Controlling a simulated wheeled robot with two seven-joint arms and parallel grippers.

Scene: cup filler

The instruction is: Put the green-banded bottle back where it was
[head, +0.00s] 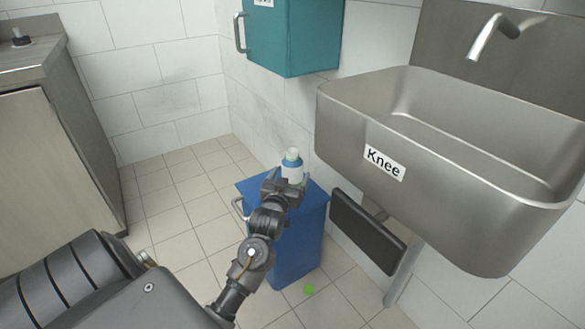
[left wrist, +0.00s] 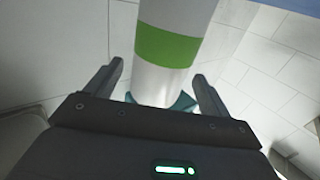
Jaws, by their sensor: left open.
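The green-banded bottle (head: 292,173) stands upright on top of the blue cabinet (head: 314,198) in the head view. It is white, with a pale top and a bluish band near its shoulder in that view. In the left wrist view the white bottle with a wide green band (left wrist: 168,46) shows between the two fingers. My left gripper (head: 284,186) is right at the bottle, on its near side, and hides its lower part. Its fingers (left wrist: 159,70) are open on either side of the bottle, with gaps visible. My right gripper is not in view.
A steel sink (head: 420,170) labelled "Knee" is to the right, with a dark knee panel (head: 367,232) below. A teal wall cabinet (head: 295,38) hangs above and behind. A counter (head: 55,150) stands at left.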

